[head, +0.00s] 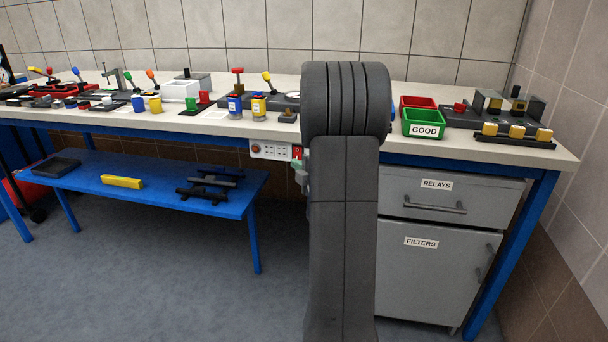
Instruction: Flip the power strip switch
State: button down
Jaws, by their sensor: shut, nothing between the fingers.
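A white power strip (275,151) is mounted under the front edge of the workbench, left of my arm. It has a round red part at its left end and several sockets along its face. A red switch (297,152) shows at its right end, right beside my arm. My gripper (302,174) shows only as a small grey part at the left edge of my forearm, just below the switch. It is shut and empty. My forearm hides most of it, and whether it touches the switch cannot be told.
The workbench (345,86) top is crowded with levers, cups and fixtures. A low blue table (150,176) stands at lower left with a yellow bar (122,181) and dark parts. A grey cabinet (432,272) stands right of my arm. Floor at lower left is clear.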

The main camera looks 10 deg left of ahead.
aim_at(297, 154)
jog(key=shift+w+d+f, duration=0.1)
jog(key=shift+w+f, duration=0.05)
jog(key=shift+w, duration=1)
jog(key=shift+f+b, duration=0.1)
jog(key=shift+b, duration=0.3)
jog(key=shift+w+b, duration=0.2)
jog(key=shift+b, duration=0.4)
jog(key=shift+s, duration=0.1)
